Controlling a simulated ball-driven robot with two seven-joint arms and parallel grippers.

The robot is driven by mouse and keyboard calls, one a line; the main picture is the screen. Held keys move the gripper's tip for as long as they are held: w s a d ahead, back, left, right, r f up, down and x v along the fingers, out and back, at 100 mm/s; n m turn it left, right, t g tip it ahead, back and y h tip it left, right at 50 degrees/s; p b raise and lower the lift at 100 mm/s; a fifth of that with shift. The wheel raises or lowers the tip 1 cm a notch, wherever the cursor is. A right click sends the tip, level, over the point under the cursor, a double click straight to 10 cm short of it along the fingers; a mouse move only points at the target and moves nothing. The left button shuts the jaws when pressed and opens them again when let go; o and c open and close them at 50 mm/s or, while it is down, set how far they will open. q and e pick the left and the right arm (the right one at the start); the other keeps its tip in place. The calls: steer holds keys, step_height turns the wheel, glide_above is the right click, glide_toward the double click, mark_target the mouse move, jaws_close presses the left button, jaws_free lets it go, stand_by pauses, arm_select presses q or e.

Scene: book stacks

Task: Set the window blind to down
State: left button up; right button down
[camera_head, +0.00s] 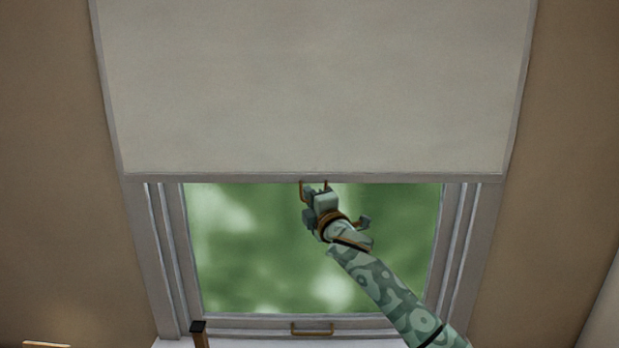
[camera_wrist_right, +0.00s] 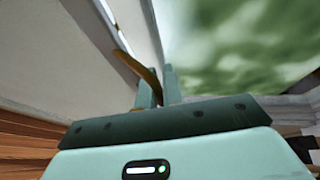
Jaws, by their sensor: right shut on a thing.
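The window blind (camera_head: 310,90) is a pale grey sheet that covers the upper part of the window, with its bottom edge above the glass. A brass-coloured handle (camera_head: 302,191) hangs at the middle of that edge. My right gripper (camera_head: 315,187) is at the handle, its arm reaching up from the lower right. In the right wrist view the brass handle (camera_wrist_right: 148,77) passes between the fingers of my right gripper (camera_wrist_right: 157,88), which is shut on it. The fingers partly hide the handle. My left gripper is not in view.
Below the blind, the window pane (camera_head: 250,260) shows blurred green. A second brass handle (camera_head: 312,330) is on the lower window frame. A brown post with a dark top (camera_head: 199,328) stands at lower left. Brown wall (camera_head: 55,160) flanks the window.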

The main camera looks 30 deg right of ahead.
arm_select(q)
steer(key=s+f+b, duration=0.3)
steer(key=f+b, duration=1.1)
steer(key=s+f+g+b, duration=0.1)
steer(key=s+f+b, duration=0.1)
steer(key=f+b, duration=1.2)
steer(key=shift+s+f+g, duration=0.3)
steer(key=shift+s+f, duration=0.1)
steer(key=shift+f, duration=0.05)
arm_select(e)
step_height(320, 180, down, 44)
steer(key=shift+r, duration=0.15)
steer(key=c, duration=1.8)
jaws_free()
arm_select(q)
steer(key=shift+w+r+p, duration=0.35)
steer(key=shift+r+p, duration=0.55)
steer(key=shift+p, duration=0.1)
arm_select(e)
steer(key=v, duration=1.6)
steer(key=shift+s, duration=0.15)
steer(key=shift+o, duration=0.2)
